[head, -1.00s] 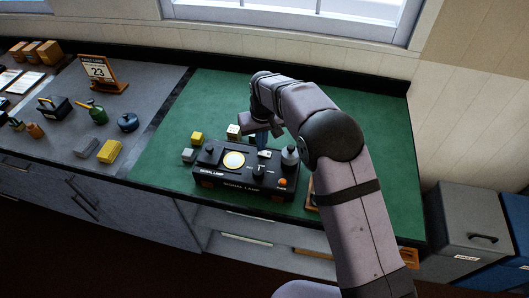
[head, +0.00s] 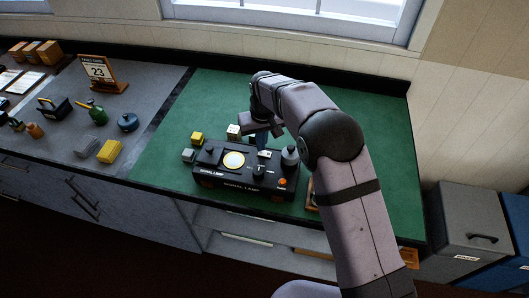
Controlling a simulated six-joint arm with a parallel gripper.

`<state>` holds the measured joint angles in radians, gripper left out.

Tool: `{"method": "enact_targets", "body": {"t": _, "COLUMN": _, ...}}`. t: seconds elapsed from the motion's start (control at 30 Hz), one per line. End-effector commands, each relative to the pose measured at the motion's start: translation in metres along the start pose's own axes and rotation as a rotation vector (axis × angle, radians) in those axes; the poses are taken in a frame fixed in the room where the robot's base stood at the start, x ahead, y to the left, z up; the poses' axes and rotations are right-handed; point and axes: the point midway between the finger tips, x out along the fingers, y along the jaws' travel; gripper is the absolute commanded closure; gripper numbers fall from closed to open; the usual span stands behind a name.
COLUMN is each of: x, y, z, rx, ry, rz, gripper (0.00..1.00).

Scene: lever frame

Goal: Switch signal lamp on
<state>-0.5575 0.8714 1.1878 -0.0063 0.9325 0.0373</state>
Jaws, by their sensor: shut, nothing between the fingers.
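The signal lamp (head: 215,178) is a black box with a round pale yellow lens (head: 233,160) on its top. It sits on the green mat. A small white part (head: 264,154), a black knob (head: 259,170), a grey rounded knob (head: 290,154) and an orange button (head: 282,182) show on its right half. My gripper (head: 262,142) is shut and empty, pointing down at the back of the box, just behind the white part. Whether it touches the box I cannot tell.
Yellow (head: 196,138), grey (head: 188,155) and white (head: 233,131) blocks stand close to the box's left and back. The green mat (head: 160,165) is clear at left. A grey bench with a calendar (head: 98,72) and tools lies further left.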

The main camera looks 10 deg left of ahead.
Motion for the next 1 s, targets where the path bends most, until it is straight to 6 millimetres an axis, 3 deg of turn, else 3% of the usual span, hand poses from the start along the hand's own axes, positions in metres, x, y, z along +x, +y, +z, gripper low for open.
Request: {"method": "enact_targets", "body": {"t": 1.0, "x": 0.0087, "y": 0.0, "z": 0.0015, "rx": 0.0, "ry": -0.001, "rz": 0.0, "gripper": 1.0}}
